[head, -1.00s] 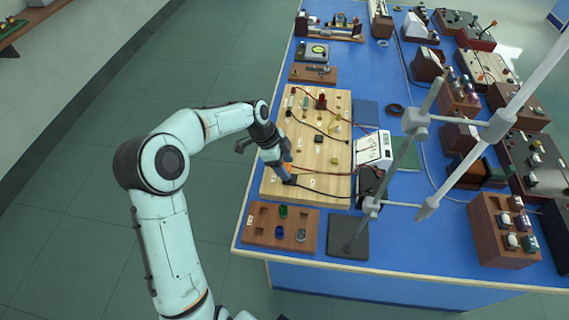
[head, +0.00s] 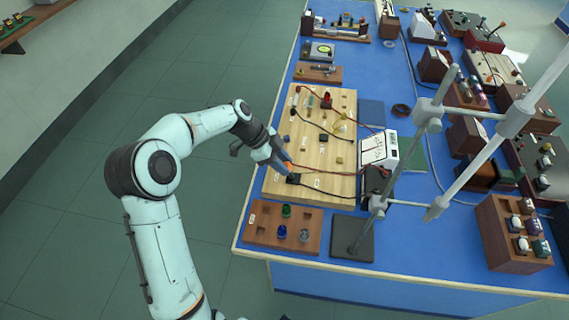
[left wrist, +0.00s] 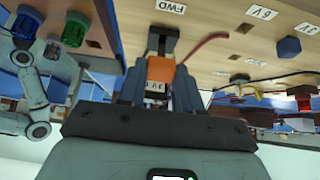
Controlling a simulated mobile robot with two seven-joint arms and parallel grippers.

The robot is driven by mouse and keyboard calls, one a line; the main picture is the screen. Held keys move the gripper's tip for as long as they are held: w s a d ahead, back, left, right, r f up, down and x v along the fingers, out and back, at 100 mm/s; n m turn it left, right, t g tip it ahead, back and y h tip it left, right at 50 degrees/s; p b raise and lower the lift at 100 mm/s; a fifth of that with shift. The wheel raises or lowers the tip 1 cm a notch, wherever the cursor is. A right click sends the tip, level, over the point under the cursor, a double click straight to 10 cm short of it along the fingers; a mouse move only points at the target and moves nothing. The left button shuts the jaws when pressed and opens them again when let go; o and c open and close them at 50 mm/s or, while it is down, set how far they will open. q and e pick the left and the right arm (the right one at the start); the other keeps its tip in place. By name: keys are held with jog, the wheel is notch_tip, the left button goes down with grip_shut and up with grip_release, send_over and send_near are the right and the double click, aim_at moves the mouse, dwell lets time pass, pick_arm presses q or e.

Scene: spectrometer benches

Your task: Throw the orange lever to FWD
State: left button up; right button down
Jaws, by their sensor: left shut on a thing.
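The orange lever (left wrist: 161,69) stands on a black base (left wrist: 163,38) on the light wooden board. A label reading FWD (left wrist: 170,6) lies on the board beyond the base in the left wrist view. My left gripper (left wrist: 156,84) is shut on the orange lever, with a grey finger on either side of it. In the head view my left gripper (head: 281,163) is at the board's near left part, and a bit of orange shows at its tips. The lever's exact tilt is hard to tell. My right gripper is not in view.
The wooden board (head: 345,150) carries wires and small parts. A brown block (head: 262,235) with green and blue knobs stands at the near edge. A white meter (head: 379,150) and a grey rod stand (head: 353,240) are to the right. Open floor lies left of the bench.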

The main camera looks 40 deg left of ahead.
pick_arm(q)
jog(key=o, duration=1.1)
jog(key=shift+c, duration=0.2)
jog(key=v, duration=1.3)
jog(key=shift+a+p, duration=0.15)
jog(key=shift+p, duration=0.15)
jog(key=shift+s+r, duration=0.1)
jog(key=shift+s, duration=0.05)
